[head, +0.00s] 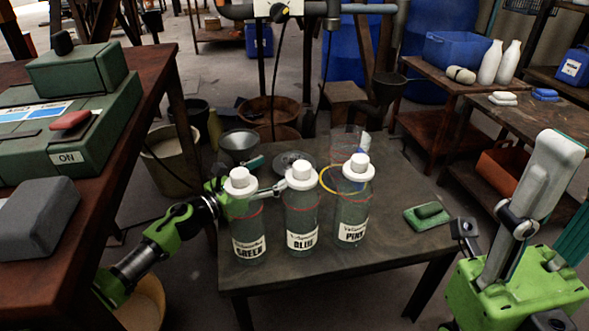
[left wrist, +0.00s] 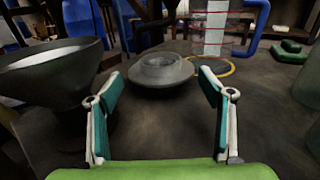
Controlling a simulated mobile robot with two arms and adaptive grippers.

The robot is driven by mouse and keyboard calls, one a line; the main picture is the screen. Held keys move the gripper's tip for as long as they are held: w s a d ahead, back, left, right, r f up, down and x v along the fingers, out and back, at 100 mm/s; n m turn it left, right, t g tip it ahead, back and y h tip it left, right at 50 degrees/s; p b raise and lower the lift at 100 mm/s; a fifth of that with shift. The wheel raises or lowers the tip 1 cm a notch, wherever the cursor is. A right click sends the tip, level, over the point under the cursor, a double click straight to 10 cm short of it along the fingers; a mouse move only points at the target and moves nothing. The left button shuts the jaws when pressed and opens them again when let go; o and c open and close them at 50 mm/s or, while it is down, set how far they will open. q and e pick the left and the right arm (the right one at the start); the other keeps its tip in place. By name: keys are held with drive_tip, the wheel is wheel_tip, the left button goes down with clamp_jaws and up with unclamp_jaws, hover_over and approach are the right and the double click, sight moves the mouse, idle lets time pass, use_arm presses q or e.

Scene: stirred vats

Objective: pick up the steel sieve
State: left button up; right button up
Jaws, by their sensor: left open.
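The steel sieve (head: 294,162) appears to be the round grey metal piece with a raised ring, lying on the dark table behind the bottles. In the left wrist view the sieve (left wrist: 160,72) sits ahead, centred between the fingertips and apart from them. My left gripper (head: 268,173) is open and empty, low over the table behind the green-labelled bottle, which partly hides it. Its two teal-padded fingers (left wrist: 160,88) are spread wide in the left wrist view. My right gripper (head: 535,220) is at the right edge, partly cut off; its jaw state is unclear.
Three white-capped bottles (head: 302,215) stand along the table's front. A grey bowl (head: 240,140) is left of the sieve; it looms close in the left wrist view (left wrist: 50,68). A yellow ring (left wrist: 222,66) and a clear cylinder (left wrist: 209,35) are behind right. A green block (head: 428,213) lies right.

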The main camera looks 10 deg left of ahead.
sight(283, 165)
use_arm(q)
drive_tip(key=shift+b+x, duration=0.7)
drive_tip(key=shift+x, duration=2.3)
drive_tip(key=c, duration=1.2)
